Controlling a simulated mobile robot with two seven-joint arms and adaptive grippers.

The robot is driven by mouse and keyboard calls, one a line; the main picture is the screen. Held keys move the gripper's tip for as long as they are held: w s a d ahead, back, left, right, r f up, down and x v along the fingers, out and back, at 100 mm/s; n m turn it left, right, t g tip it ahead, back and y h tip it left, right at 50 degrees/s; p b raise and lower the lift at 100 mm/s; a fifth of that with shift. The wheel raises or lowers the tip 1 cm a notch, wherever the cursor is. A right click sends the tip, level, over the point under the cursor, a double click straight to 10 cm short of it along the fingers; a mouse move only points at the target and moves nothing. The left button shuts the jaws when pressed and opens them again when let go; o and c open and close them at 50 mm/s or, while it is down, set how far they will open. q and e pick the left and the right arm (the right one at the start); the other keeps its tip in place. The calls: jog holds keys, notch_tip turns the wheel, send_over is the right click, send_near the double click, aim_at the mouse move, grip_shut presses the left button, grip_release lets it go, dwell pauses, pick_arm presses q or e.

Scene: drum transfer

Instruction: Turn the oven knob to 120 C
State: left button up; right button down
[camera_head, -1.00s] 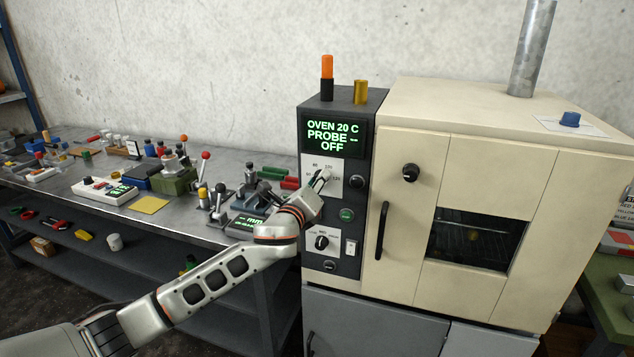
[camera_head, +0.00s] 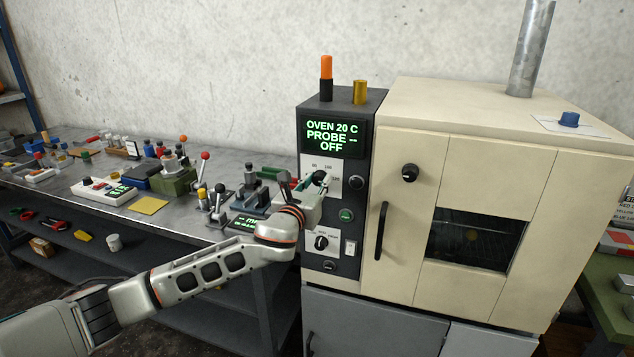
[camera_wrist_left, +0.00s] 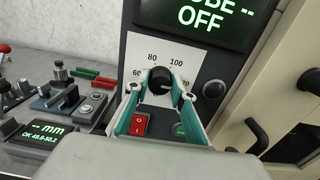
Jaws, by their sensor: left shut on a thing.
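The black oven knob (camera_head: 320,177) is on the white dial plate (camera_head: 327,165) of the dark control panel; its pointer cannot be made out clearly. The left wrist view shows the knob (camera_wrist_left: 160,80) between the two fingers of my left gripper (camera_wrist_left: 161,88), which is shut on it. The dial marks 60, 80 and 100 are readable there; the marks at the right are partly hidden by a finger. In the head view my left gripper (camera_head: 315,184) reaches the dial from the lower left. The green display (camera_head: 333,136) reads OVEN 20 C, PROBE -- and OFF. My right gripper is not in view.
A lower knob (camera_head: 321,242), a white switch (camera_head: 350,248) and a green button (camera_head: 346,215) sit below the dial. The oven door handle (camera_head: 381,231) is to the right. Bench fixtures (camera_head: 249,185) stand to the left.

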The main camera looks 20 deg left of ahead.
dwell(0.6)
pick_arm(q)
jog(key=o, duration=1.1)
jog(key=shift+s, duration=0.15)
jog(key=s, duration=1.1)
jog(key=shift+s+a, duration=0.2)
jog(key=shift+s, duration=0.15)
jog(key=shift+w, duration=0.1)
